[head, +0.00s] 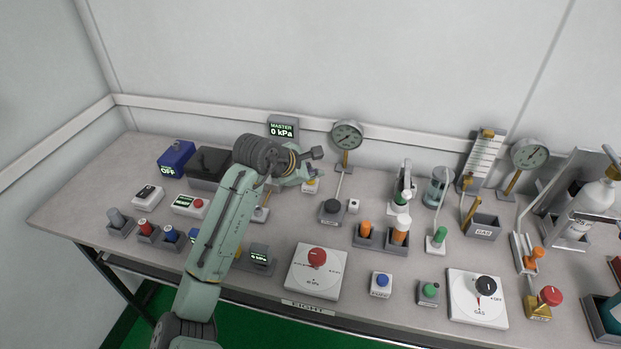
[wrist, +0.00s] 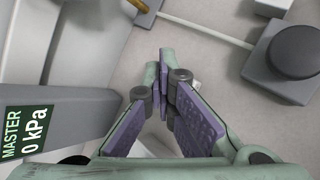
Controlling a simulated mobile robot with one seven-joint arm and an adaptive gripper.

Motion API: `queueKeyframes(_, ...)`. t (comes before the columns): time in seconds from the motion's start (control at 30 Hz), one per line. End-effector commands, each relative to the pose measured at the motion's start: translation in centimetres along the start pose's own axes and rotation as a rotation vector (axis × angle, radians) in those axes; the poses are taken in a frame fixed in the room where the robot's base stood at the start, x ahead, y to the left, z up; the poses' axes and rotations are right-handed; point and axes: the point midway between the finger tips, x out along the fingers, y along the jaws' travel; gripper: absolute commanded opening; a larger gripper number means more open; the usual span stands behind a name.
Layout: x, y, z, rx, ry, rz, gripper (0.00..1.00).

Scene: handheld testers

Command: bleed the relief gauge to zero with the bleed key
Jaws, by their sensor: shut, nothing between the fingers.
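My gripper (head: 315,170) is over the back middle of the bench, in front of the first round dial gauge (head: 347,134). In the wrist view its purple-padded fingers (wrist: 164,80) are together and empty. This gauge stands on a brass post; a thin tube runs from it to a grey block with a dark round top (head: 331,207), also at right in the wrist view (wrist: 292,55). A second dial gauge (head: 529,155) stands at the back right. I cannot tell which is the relief gauge, nor read either needle. I cannot identify the bleed key.
The master display (head: 283,129) reads 0 kPa and also shows at lower left in the wrist view (wrist: 28,133). Bare bench lies at the far left.

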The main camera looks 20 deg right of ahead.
Motion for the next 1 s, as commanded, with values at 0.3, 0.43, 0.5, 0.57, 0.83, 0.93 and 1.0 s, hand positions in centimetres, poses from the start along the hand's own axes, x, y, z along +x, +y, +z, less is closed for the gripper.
queueKeyframes(0.3,-0.6,0.4,0.5,-0.001,-0.001,-0.001,0.00)
queueKeyframes(0.43,-1.1,0.8,0.9,-0.001,-0.001,-0.001,0.00)
queueKeyframes(0.5,-1.2,0.9,0.9,-0.001,0.000,-0.001,0.00)
queueKeyframes(0.57,-1.3,0.9,0.9,-0.001,0.000,-0.001,0.00)
queueKeyframes(0.83,-1.2,0.9,0.9,0.000,0.000,0.000,0.00)
queueKeyframes(0.93,-1.6,1.2,1.2,0.001,0.000,0.000,0.00)
queueKeyframes(1.0,-2.0,1.6,1.6,0.002,-0.001,0.000,0.00)
